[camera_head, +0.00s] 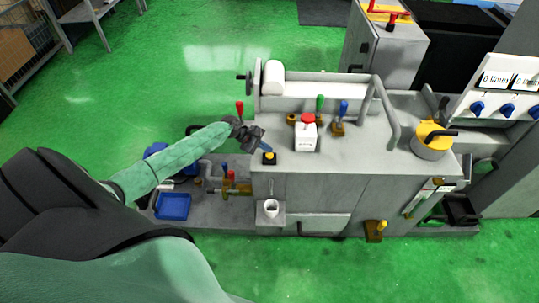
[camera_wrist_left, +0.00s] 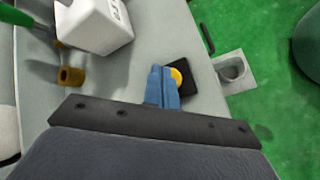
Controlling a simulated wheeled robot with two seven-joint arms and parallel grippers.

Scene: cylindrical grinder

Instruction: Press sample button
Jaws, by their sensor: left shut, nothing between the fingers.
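The sample button is a yellow round button on a black square base, near the left front edge of the grinder's grey top. It shows in the head view (camera_head: 269,155) and in the left wrist view (camera_wrist_left: 177,77). My left gripper (camera_head: 268,149) is shut and empty, with its blue fingertips right at the button. In the left wrist view the fingers (camera_wrist_left: 162,84) cover part of the yellow button and its base. I cannot tell whether they touch it or hover just above it. My right gripper is not in view.
A white box with a red button (camera_head: 306,134) stands to the right of the yellow one. A white cup (camera_head: 271,208) sits on a small front shelf. A yellow-topped cylinder (camera_head: 432,141) stands farther right.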

